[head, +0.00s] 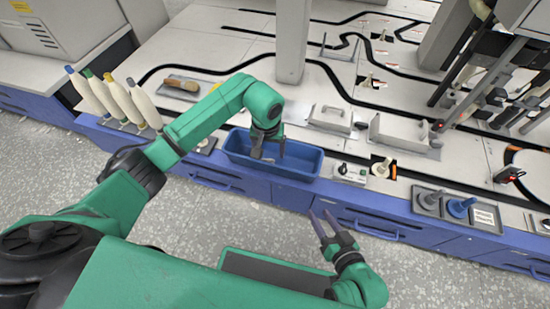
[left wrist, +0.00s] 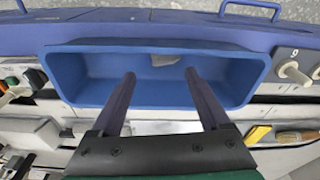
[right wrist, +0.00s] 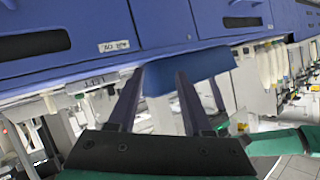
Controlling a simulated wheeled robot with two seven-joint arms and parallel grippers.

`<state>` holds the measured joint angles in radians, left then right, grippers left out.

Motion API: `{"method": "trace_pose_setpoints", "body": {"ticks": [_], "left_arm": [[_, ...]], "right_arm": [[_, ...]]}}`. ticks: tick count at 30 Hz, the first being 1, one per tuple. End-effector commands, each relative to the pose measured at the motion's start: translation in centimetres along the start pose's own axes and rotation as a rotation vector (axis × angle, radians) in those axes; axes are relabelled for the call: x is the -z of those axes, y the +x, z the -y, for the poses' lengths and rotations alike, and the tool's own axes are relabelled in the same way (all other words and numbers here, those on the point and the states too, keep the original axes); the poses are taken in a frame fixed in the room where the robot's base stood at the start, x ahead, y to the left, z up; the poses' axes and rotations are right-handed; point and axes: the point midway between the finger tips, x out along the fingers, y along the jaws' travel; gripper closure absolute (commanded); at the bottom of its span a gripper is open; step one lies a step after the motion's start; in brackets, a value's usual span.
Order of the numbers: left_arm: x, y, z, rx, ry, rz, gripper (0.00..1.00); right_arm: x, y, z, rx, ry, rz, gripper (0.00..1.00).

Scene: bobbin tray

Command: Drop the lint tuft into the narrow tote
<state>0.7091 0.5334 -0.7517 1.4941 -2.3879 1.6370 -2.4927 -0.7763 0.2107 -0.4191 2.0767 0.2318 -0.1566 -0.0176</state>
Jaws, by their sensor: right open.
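The narrow tote (head: 237,160) is a long blue open bin at the front edge of the worktop; it also shows in the left wrist view (left wrist: 90,98). The lint tuft (left wrist: 165,59) is a small grey lump inside the tote, by its wall, in the left wrist view. My left gripper (head: 269,151) is over the tote and pointing down into it. Its fingers (left wrist: 160,76) are apart with nothing between them, and the tuft is beyond their tips. My right gripper (head: 322,214) is open and empty, in front of the blue drawers and away from the tote.
Several bobbins (head: 115,98) stand left of the tote. A brush (head: 182,84) lies on a tray behind it. A small switch box (head: 350,173) is just right of the tote, and a grey tray (head: 468,214) with a blue spool sits further right. Drawer handles jut out below.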

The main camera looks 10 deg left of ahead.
Motion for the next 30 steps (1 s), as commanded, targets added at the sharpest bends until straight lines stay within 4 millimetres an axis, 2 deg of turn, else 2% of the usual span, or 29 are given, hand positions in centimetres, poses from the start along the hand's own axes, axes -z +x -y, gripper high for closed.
{"method": "trace_pose_setpoints", "body": {"ticks": [5,8,14,18,21,24,30], "left_arm": [[0.1,-0.7,0.0,0.000,0.000,-0.002,0.21],[0.2,-2.4,0.0,0.000,0.000,-0.004,0.21],[0.2,-8.2,0.1,0.001,0.001,-0.006,0.21],[0.2,-12.0,0.1,0.002,0.000,-0.005,0.21],[0.1,-13.7,0.0,0.001,0.000,-0.003,0.21],[0.0,-14.5,0.0,0.000,0.000,-0.001,0.21],[0.0,-14.6,0.0,0.000,0.000,0.000,0.21]], "right_arm": [[0.2,-0.1,0.1,-0.001,-0.001,0.003,0.50],[0.7,-0.4,0.3,-0.001,-0.004,0.013,0.50],[2.8,-1.4,0.9,-0.004,-0.016,0.052,0.50],[3.8,-2.0,-0.2,-0.041,-0.046,0.170,0.50],[3.9,-2.5,-0.9,-0.062,-0.059,0.237,0.50],[3.8,-2.8,-1.3,-0.074,-0.065,0.274,0.50],[3.6,-2.8,-1.4,-0.077,-0.066,0.285,0.50]]}}
